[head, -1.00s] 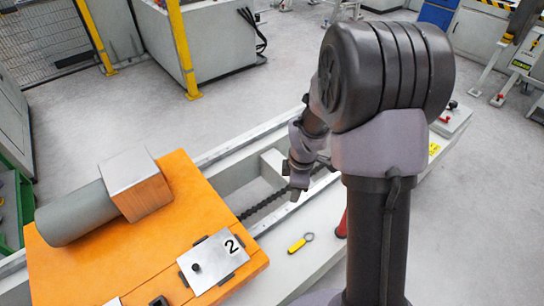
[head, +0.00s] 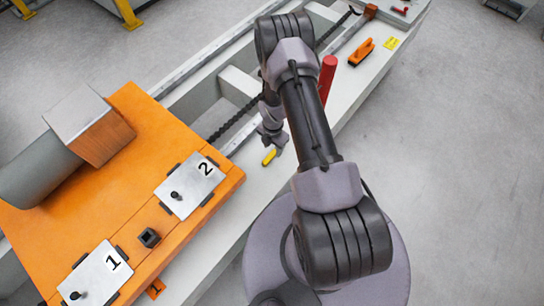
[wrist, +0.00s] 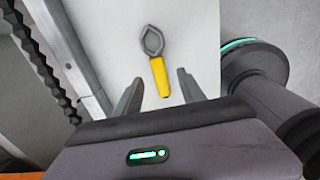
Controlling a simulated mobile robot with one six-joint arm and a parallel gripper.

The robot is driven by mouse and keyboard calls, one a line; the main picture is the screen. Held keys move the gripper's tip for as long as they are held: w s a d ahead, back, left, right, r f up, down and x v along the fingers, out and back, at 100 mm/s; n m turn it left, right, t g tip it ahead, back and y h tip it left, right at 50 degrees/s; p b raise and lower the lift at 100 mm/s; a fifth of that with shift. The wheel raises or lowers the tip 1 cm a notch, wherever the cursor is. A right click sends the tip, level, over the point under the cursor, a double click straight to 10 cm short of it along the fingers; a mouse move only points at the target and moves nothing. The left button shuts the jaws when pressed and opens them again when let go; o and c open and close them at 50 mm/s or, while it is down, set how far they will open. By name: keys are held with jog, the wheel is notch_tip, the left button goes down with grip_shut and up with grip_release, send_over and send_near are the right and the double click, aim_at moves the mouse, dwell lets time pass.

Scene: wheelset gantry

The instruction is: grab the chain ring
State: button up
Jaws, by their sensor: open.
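The chain ring, a grey pointed loop on a yellow handle (wrist: 160,78), lies on the pale beam top in the wrist view. In the head view only its yellow part (head: 269,157) shows; the loop is hidden behind my gripper (head: 272,136). My gripper (wrist: 160,85) is open and empty. In the wrist view the handle sits between the two fingertips, with the loop beyond them. The fingers do not touch it; the height gap is hard to tell.
A black chain (wrist: 42,55) runs along the beam's recess beside it. An orange plate (head: 130,215) with numbered metal covers is at left. A red cylinder (head: 327,78) stands farther along the beam, near an orange-handled tool (head: 361,51).

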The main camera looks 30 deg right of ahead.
aim_at(272, 154)
notch_tip(272, 154, down, 4)
jog(key=shift+a+f+b, duration=0.15)
jog(key=shift+f+b, duration=0.1)
jog(key=shift+b, duration=0.7)
jog(key=shift+r, duration=0.2)
jog(key=shift+c, duration=0.5)
grip_shut()
